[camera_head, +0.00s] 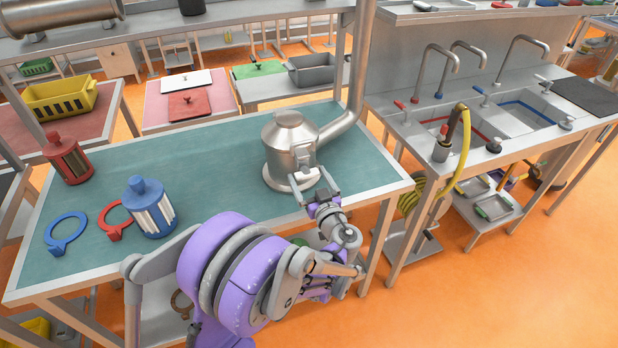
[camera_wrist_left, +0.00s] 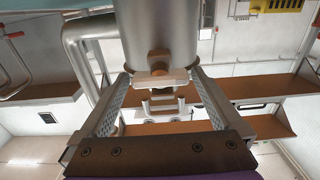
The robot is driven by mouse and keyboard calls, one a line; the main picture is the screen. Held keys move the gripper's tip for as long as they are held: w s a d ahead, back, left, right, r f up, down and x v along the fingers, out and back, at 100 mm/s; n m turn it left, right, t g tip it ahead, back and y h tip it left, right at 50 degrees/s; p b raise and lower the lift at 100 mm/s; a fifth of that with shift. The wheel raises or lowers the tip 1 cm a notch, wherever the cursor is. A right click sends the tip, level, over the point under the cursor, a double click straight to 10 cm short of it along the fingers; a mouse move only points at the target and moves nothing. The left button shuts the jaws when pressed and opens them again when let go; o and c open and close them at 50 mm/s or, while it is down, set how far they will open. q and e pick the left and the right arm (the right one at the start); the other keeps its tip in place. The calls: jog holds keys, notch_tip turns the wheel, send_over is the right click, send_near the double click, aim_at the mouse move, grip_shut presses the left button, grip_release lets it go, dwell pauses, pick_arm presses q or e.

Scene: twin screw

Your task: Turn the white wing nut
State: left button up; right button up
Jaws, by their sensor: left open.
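A metal vessel (camera_head: 290,140) with a domed lid and a round base flange stands on the green-topped table (camera_head: 225,165), joined to a thick pipe. In the left wrist view, the vessel (camera_wrist_left: 158,30) hangs down from the top. A pale bar-shaped piece, likely the white wing nut (camera_wrist_left: 165,80), shows below it, near a brownish round end. My left gripper (camera_head: 312,184) is open at the vessel's front. Its two fingers (camera_wrist_left: 158,80) stand on either side of the pale piece, with gaps visible. In the head view I cannot make out the wing nut clearly. My right gripper is not in view.
A blue canister (camera_head: 150,208), a red canister (camera_head: 66,160), a blue ring (camera_head: 66,233) and a red ring (camera_head: 113,218) are on the table's left part. The pipe (camera_head: 355,70) rises behind the vessel. A sink counter (camera_head: 400,115) stands to the right.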

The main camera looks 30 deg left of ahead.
pick_arm(q)
jog(key=shift+c, duration=0.2)
jog(key=c, duration=1.1)
